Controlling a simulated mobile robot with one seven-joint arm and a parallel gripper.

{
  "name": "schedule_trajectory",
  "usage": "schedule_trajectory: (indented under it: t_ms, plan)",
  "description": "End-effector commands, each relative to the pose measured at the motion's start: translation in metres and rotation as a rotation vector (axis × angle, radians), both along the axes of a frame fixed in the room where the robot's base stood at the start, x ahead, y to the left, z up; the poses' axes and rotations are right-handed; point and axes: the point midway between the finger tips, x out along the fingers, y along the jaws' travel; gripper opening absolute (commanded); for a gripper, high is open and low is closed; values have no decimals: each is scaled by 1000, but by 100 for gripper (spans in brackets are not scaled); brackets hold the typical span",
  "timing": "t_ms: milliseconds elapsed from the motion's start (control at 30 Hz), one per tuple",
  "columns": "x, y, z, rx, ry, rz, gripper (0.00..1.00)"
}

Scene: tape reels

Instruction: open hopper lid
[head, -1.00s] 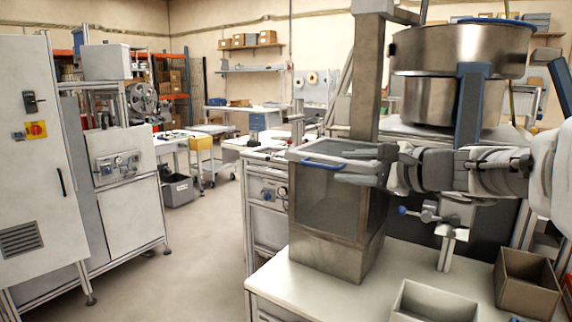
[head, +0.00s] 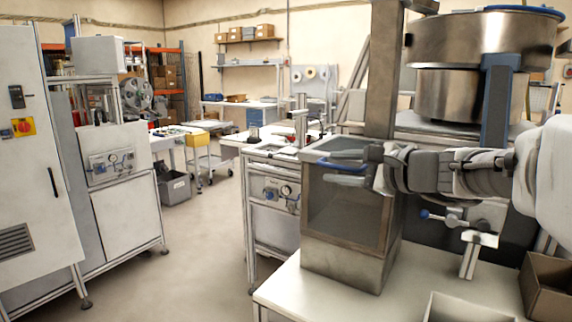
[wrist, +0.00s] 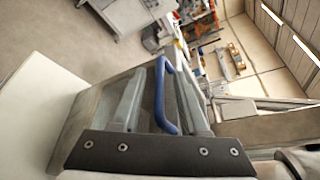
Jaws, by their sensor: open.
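The hopper (head: 345,260) is a grey metal box with a clear front panel, standing on a white bench. Its framed lid lies flat on top, and a blue bar handle (head: 338,166) runs along the lid's front edge. My gripper (head: 342,169) is open at the handle, with its fingers pointing left. In the wrist view the blue handle (wrist: 162,100) shows between the two grey fingers of my gripper (wrist: 157,72). I cannot tell whether either finger touches it. The fingers and wrist hide part of the lid's right side.
A steel post (head: 383,70) rises behind the hopper. A large round metal bowl (head: 470,45) stands behind my arm. A brown open bin (head: 550,290) and a pale bin (head: 465,308) sit on the bench (head: 300,290). The floor left of the bench is clear.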

Motion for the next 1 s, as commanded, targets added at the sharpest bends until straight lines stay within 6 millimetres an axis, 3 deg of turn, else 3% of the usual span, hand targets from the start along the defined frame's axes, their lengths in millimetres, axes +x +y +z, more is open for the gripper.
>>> schedule_trajectory:
  t_ms: [367, 600, 633, 1000]
  plan:
    - [0, 0, -1, 0, 0, -1, 44]
    - [0, 0, -1, 0, 0, -1, 2]
    - [0, 0, -1, 0, 0, -1, 0]
    - [0, 0, -1, 0, 0, -1, 0]
